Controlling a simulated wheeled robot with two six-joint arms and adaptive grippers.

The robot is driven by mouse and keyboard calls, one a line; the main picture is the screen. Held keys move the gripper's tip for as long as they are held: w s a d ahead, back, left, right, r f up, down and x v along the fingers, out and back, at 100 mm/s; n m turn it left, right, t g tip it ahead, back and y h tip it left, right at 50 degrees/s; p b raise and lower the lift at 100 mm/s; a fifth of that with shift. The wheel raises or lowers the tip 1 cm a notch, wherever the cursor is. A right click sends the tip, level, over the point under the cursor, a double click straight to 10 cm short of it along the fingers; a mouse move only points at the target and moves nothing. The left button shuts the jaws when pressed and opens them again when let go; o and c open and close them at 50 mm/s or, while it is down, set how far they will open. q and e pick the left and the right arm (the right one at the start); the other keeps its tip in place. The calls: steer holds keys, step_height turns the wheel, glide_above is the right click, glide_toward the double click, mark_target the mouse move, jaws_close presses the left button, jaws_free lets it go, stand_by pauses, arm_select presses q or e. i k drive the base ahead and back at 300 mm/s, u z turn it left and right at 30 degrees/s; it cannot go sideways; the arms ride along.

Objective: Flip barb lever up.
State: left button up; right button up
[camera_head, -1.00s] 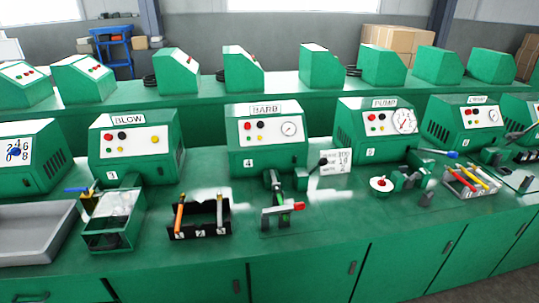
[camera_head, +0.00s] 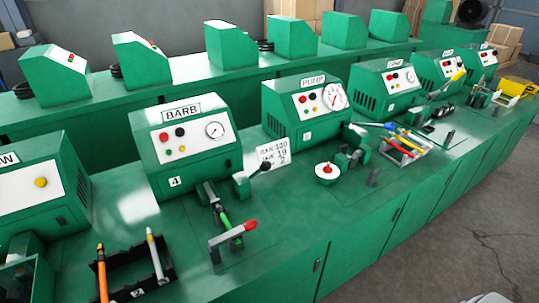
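The BARB machine (camera_head: 186,148) is a green box with a white panel, a gauge and several coloured buttons, left of centre in the head view. In front of it a clamp-like fixture (camera_head: 220,212) stands on the bench. A lever with a red grip (camera_head: 237,231) lies low across its front end, tilted slightly up to the right. A short lever with a black knob (camera_head: 262,166) rises to the right from the fixture's right block. I cannot tell which of the two is the barb lever. Neither of my grippers is clearly in view.
A black rack (camera_head: 138,276) with an orange-handled tool and a white one stands left of the fixture. A white card (camera_head: 272,154), the PUMP machine (camera_head: 305,110) and a white dish with a red knob (camera_head: 327,172) are to the right. The bench front before the fixture is clear.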

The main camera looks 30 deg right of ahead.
mark_target(266, 166)
steer(key=z, duration=0.4)
steer(key=i, duration=0.5)
steer(key=u, duration=1.5)
steer(key=k, duration=1.05)
steer(key=z, duration=1.15)
steer(key=i, duration=0.5)
steer(key=u, duration=0.05)
